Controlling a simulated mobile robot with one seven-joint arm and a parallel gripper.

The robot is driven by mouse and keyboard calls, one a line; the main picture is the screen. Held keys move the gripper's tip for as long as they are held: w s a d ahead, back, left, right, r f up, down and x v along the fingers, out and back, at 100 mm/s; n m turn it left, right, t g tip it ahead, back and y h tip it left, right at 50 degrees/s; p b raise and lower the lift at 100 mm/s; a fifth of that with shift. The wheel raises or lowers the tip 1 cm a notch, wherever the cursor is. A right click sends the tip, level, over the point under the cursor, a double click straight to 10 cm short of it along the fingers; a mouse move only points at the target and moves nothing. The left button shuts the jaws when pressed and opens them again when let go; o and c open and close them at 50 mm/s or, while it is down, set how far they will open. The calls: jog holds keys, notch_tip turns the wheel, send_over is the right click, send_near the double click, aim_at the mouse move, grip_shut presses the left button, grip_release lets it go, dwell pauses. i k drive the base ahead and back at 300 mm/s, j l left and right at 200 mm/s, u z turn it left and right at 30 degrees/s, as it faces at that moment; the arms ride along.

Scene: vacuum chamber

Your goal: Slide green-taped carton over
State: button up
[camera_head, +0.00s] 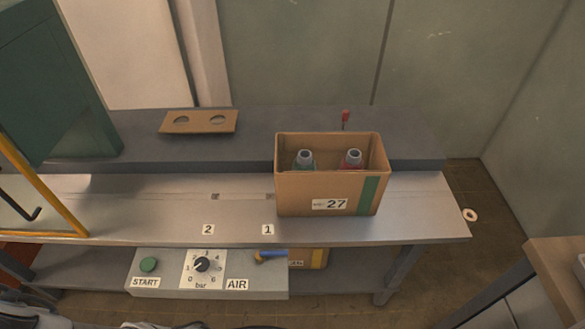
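The green-taped carton (298,192) stands upright and open-topped near the right end of the metal bench (120,210). It has a vertical green tape stripe on its front right and a label reading 27. Label 1 (268,230) and label 2 (208,230) are on the bench's front edge, to the left of the carton. My gripper is not in view, and nothing is seen touching the carton.
A cardboard piece with two holes (200,128) lies on the dark back ledge (130,155). A green machine (55,80) and yellow bar (40,185) stand left. A control box (170,285) with START button, knob and blue lever (270,255) sits below. The bench left of the carton is clear.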

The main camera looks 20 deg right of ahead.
aim_at(298, 195)
jog(key=l+z, duration=0.35)
jog(key=k+l+z, duration=0.1)
jog(key=l+z, duration=0.65)
jog(key=i+j, duration=0.05)
jog(key=j, duration=0.05)
